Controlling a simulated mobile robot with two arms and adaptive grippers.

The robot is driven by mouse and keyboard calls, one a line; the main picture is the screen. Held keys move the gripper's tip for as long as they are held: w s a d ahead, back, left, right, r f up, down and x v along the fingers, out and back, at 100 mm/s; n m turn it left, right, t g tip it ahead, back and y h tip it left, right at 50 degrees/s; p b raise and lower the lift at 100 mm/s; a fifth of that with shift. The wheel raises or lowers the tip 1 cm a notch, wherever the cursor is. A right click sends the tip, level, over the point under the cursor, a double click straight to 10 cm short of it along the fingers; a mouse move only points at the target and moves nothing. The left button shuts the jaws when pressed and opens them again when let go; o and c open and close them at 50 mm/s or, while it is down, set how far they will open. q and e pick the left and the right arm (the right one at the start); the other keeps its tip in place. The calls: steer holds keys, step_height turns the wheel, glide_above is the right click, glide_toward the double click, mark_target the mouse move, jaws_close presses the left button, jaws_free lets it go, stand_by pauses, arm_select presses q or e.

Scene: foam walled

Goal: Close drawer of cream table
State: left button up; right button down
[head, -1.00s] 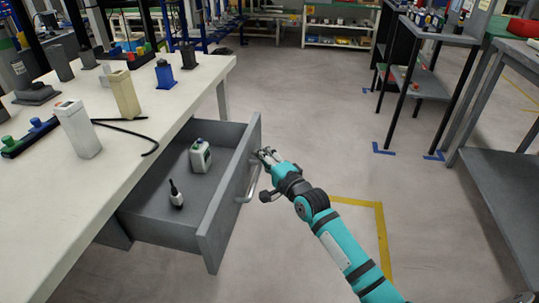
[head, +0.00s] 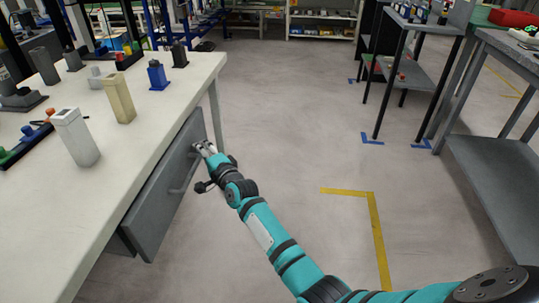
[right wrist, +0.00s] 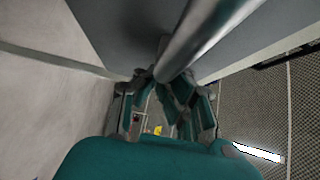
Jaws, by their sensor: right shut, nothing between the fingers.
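The cream table (head: 105,190) fills the left of the head view. Its grey drawer (head: 152,212) shows only its front panel, close under the table edge, with the inside out of sight. A bar handle (head: 185,178) is on that front. My right gripper (head: 203,148) is shut and empty, at the far part of the drawer front, beside the handle. In the right wrist view, the silver handle bar (right wrist: 205,35) runs across just ahead of the fingers (right wrist: 165,85), with the grey drawer front (right wrist: 125,30) behind it. My left gripper is not in view.
Grey shelving (head: 405,75) and a workbench (head: 490,165) stand on the right. The floor between is clear, with yellow tape (head: 375,225).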

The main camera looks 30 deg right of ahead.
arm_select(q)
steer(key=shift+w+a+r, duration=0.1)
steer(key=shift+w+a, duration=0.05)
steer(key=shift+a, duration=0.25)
arm_select(e)
steer(key=shift+w+a, duration=0.65)
steer(key=shift+a, duration=0.45)
